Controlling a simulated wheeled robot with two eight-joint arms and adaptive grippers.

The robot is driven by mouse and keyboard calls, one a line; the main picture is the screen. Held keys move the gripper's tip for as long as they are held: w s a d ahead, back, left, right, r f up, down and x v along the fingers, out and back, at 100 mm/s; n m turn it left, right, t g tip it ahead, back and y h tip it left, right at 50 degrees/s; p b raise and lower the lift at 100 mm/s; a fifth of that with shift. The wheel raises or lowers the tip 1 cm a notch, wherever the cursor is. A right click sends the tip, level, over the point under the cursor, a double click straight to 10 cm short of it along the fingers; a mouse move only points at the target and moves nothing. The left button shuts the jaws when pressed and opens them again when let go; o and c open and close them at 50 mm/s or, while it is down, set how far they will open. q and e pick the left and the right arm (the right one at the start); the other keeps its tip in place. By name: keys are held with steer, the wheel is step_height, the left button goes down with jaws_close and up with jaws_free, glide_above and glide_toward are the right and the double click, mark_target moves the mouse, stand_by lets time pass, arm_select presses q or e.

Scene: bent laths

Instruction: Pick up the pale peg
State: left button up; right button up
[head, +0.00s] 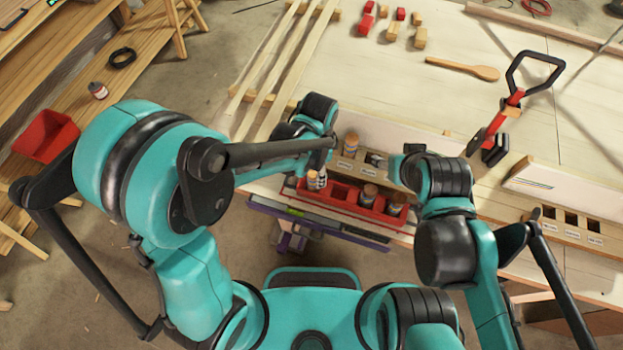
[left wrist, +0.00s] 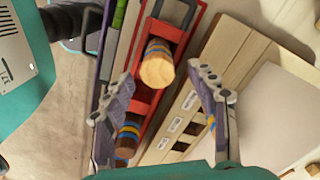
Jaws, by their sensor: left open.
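The pale peg (left wrist: 157,68) stands upright in the red tray in the left wrist view, with a light wooden top and blue and yellow bands. In the head view the pale peg (head: 314,180) is at the tray's left end. My left gripper (left wrist: 165,76) is open above the tray, its fingers on either side of the peg in the picture. I cannot tell whether they touch it. In the head view its fingers are mostly hidden by my arm. My right gripper (head: 398,163) is near the labelled block; its fingers do not show clearly.
The red tray (head: 340,205) also holds dark pegs, one close below the pale peg (left wrist: 128,138). A labelled block with holes (left wrist: 185,105) lies alongside. A tan piece (head: 351,143) stands near it.

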arm_select(q)
steer(key=f, duration=0.1)
steer(key=f+b, duration=0.1)
steer(key=f, duration=0.3)
steer(key=shift+s+a+f, duration=0.1)
steer(key=shift+a+f, duration=0.1)
steer(key=shift+a, duration=0.15)
steer(key=c, duration=1.3)
